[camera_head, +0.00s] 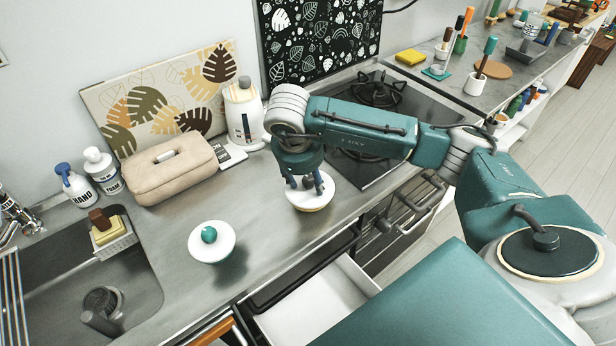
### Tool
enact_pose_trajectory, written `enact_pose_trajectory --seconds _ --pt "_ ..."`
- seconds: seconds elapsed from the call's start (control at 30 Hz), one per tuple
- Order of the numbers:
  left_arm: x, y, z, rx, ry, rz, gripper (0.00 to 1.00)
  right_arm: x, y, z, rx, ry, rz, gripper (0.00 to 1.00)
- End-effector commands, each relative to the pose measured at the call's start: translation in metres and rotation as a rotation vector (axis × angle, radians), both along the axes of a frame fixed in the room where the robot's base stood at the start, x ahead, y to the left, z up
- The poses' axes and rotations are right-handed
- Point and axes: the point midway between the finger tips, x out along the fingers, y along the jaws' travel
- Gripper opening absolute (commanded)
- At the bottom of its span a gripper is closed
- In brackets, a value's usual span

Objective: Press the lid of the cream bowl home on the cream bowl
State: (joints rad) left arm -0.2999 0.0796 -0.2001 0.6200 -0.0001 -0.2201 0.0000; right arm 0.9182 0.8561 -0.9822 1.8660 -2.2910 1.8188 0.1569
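A round white lidded piece (312,201) with a tan lower edge sits on the steel counter, to the left of the hob. It looks like the cream bowl with its lid, but the wall is mostly hidden from above. My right gripper (306,184) points down over its top, with its fingers around or just above a small dark knob. I cannot tell whether they touch it or how wide they are. I cannot tell whether the lid is level or fully seated. My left gripper is not in view.
A second white round lid with a green knob (211,242) stands on the counter to the left. The sink (70,270) is at left. An open drawer (318,300) juts out in front.

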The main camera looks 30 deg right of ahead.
Motion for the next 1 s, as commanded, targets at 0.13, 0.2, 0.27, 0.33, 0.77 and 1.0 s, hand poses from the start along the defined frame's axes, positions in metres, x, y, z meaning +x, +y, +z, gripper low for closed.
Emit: enact_pose_trajectory --seconds 0.13,0.2,0.27,0.33,0.77,1.0 --pt "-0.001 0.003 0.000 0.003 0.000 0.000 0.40 0.000 0.001 0.003 0.001 -0.001 0.000 0.49" --pt "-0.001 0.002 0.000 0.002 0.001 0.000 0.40 -0.001 0.003 0.008 0.001 -0.002 0.001 0.49" --pt "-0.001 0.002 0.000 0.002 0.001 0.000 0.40 -0.002 0.005 0.017 0.002 -0.003 0.001 0.49" --pt "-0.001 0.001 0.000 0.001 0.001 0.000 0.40 -0.004 0.009 0.030 0.001 -0.004 0.004 0.49" --pt "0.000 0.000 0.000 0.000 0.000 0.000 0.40 -0.019 0.030 0.105 -0.001 -0.005 0.001 0.49" --pt "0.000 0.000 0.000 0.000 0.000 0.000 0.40 -0.023 0.033 0.113 0.000 0.000 0.000 0.49"
